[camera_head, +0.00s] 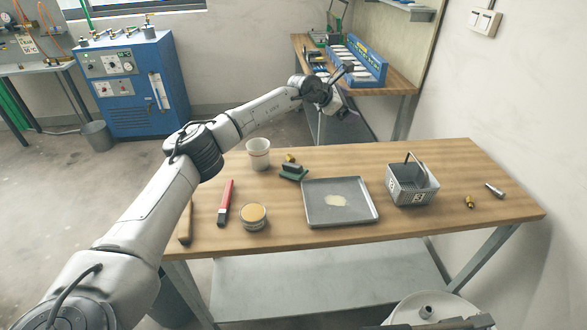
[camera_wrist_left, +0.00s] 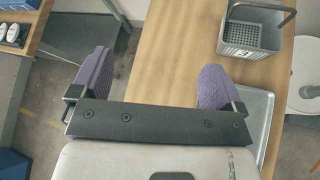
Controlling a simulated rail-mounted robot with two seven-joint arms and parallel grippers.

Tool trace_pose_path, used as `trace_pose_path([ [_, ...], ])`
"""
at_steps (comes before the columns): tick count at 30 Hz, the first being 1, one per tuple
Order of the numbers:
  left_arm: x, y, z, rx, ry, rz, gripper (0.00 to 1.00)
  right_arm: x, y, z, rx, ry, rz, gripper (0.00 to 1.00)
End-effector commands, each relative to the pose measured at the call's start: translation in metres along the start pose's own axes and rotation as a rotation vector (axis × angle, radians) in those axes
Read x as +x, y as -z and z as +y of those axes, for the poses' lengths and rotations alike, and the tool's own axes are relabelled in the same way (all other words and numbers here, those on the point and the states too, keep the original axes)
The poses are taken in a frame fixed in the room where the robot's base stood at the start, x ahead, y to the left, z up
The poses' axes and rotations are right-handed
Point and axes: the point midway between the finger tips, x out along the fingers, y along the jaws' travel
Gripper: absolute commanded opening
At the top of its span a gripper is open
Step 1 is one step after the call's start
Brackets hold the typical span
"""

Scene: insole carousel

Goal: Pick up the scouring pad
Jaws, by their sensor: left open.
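A small green pad (camera_head: 291,177), which looks like the scouring pad, lies on the wooden table behind the metal tray. A darker block (camera_head: 292,168) lies against or on it; I cannot tell which. My left gripper is past the table's back edge, above and away from the pad. In the left wrist view its two purple fingers (camera_wrist_left: 155,83) are wide apart with nothing between them. The pad is not in the left wrist view. My right gripper is not in view.
A metal tray (camera_head: 314,214) with a pale patch, a grey basket (camera_head: 412,194), a white cup (camera_head: 258,153), an open tin (camera_head: 254,216) and a red-handled tool (camera_head: 225,204) stand around the pad. Small brass and metal parts lie at right. My left arm crosses the table's left side.

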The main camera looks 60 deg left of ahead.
Motion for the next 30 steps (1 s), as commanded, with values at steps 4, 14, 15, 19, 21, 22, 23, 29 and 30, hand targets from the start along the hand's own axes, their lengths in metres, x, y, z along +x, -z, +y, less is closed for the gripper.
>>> trace_pose_path([
  [4,-0.014,0.072,0.000,0.194,0.136,0.351,0.94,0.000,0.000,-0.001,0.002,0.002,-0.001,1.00],
  [14,-0.072,0.141,-0.029,0.483,0.567,0.792,0.94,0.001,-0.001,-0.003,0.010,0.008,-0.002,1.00],
  [15,-0.078,0.144,-0.032,0.502,0.614,0.808,0.94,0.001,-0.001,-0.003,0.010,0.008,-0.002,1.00],
  [19,-0.088,0.148,-0.038,0.572,0.720,0.822,0.94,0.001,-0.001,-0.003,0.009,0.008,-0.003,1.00],
  [21,-0.086,0.151,-0.040,0.600,0.731,0.811,0.94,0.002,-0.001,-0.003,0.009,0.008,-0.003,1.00],
  [22,-0.084,0.153,-0.041,0.607,0.735,0.808,0.94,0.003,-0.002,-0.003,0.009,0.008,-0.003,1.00],
  [23,-0.082,0.157,-0.042,0.613,0.738,0.806,0.94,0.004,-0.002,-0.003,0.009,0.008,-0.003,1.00],
  [29,-0.065,0.185,-0.054,0.618,0.742,0.803,0.94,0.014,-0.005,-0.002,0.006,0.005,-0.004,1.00],
  [30,-0.062,0.190,-0.056,0.618,0.740,0.803,0.94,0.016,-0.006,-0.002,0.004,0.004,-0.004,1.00],
])
